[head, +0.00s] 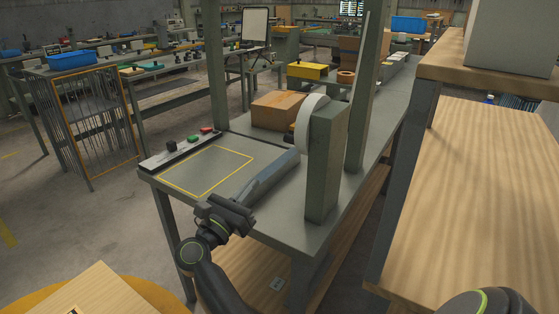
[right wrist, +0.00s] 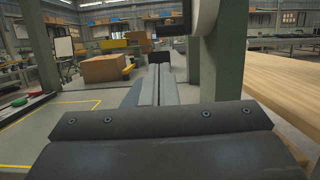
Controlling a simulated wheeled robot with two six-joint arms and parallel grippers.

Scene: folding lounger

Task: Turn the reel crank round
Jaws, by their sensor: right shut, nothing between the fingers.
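The reel shows as a pale round disc (head: 311,117) on the far left side of a thick grey-green post (head: 328,165) on the workbench. Its lower edge also shows at the top of the right wrist view (right wrist: 206,14). My right gripper (head: 296,155) reaches over the bench, just left of the post and below the disc. Its long fingers (right wrist: 160,75) are shut together and empty, apart from the bar. My left gripper is not in view.
A cardboard box (head: 275,110) stands on the bench behind the reel. A yellow outlined square (head: 205,170) and a dark tray (head: 180,150) with small coloured items lie left. Uprights rise from the bench. A wooden-topped shelf unit (head: 470,190) stands close on the right.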

